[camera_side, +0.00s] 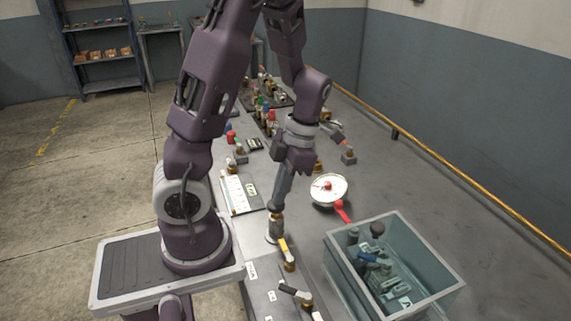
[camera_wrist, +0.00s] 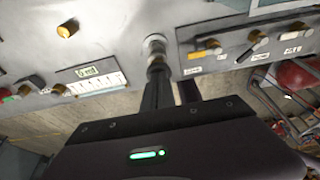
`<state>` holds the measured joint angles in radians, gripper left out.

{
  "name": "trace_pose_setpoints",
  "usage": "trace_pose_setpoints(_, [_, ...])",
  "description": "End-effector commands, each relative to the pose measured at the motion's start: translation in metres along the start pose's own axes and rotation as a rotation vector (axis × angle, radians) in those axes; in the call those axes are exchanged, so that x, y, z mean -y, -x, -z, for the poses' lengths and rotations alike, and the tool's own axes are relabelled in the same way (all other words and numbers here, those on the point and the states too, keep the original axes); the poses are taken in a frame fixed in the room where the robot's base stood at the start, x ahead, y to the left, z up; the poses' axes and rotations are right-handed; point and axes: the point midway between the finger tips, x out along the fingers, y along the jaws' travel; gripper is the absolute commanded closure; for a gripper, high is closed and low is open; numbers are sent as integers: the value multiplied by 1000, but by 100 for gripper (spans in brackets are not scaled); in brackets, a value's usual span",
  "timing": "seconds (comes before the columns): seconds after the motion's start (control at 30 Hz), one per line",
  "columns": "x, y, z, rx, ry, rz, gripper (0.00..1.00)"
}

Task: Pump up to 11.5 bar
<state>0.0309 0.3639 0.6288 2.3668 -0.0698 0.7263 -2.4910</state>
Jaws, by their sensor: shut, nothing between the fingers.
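A round white gauge (camera_side: 329,190) with a red centre faces up on the bench; its reading is too small to make out. A small upright post with a round pale base (camera_side: 273,238) stands at the bench's front edge; it also shows in the wrist view (camera_wrist: 154,43). My gripper (camera_side: 277,207) points down, shut and empty, right over this post. In the wrist view my gripper (camera_wrist: 157,70) lines up with the post's top; I cannot tell whether they touch. A yellow-handled lever (camera_side: 286,250) is beside the post. A panel with a green display (camera_side: 251,188) lies to the left.
A grey-green open bin (camera_side: 334,248) with dark parts stands at the right. A black-handled lever (camera_side: 296,293) is nearer the camera. Several coloured fittings (camera_side: 268,116) crowd the far bench. Bare bench (camera_side: 385,185) lies right of the gauge.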

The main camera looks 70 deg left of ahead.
Motion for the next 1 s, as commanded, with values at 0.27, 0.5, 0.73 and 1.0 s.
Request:
trace_pose_setpoints(0.27, [0, 68, 6, 17, -2, -2, 100])
trace_pose_setpoints(0.5, [0, 116, 7, 14, 0, 0, 100])
trace_pose_setpoints(0.73, [0, 132, 8, 11, 0, 1, 100])
trace_pose_setpoints(1.0, [0, 132, 8, 12, 0, 2, 100])
